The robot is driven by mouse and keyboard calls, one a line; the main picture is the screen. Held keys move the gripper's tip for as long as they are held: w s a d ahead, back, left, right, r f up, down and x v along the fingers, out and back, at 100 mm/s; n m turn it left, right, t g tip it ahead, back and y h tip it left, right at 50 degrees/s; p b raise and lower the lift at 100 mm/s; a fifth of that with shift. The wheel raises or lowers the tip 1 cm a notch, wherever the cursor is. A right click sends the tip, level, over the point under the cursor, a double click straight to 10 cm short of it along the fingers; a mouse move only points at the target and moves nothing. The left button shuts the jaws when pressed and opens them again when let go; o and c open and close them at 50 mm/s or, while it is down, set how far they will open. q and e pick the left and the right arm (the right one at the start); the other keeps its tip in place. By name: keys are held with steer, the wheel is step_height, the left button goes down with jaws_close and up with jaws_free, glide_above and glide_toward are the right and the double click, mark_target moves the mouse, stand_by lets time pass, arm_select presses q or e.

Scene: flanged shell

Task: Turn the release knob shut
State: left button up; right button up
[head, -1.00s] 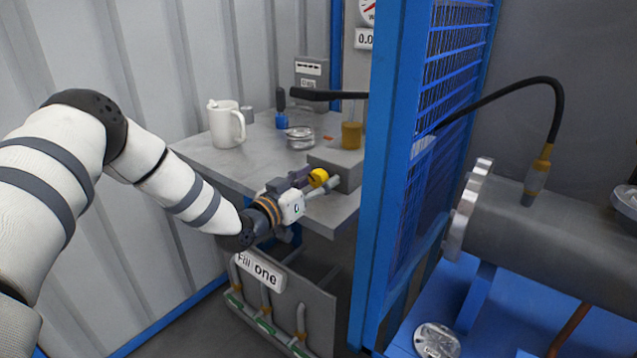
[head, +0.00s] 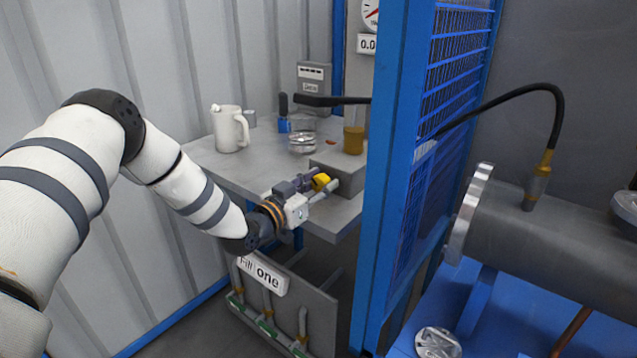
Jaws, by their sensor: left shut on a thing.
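A short grey pipe (head: 325,191) sticks out of the block just below the knob. My right gripper is not in view.
A white jug (head: 229,130), a clear dish (head: 302,143) and an amber pot (head: 354,139) stand on the bench. A blue post (head: 384,180) with mesh rises close to the right of the block. A hose runs to a grey flanged cylinder (head: 540,240).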

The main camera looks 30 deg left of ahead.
arm_select(q)
steer(key=m+p, duration=0.1)
steer(key=m, duration=0.4)
steer(key=shift+d+r+p, duration=0.1)
steer(key=shift+r+p, duration=0.1)
steer(key=shift+p, duration=0.15)
steer(key=shift+f+m+p, duration=0.15)
steer(key=shift+m+p, duration=0.3)
steer(key=shift+m, duration=1.65)
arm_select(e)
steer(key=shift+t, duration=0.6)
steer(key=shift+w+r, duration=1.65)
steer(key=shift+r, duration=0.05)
arm_select(q)
steer(key=o, duration=1.2)
steer(key=shift+c, duration=0.2)
steer(key=shift+f, duration=0.1)
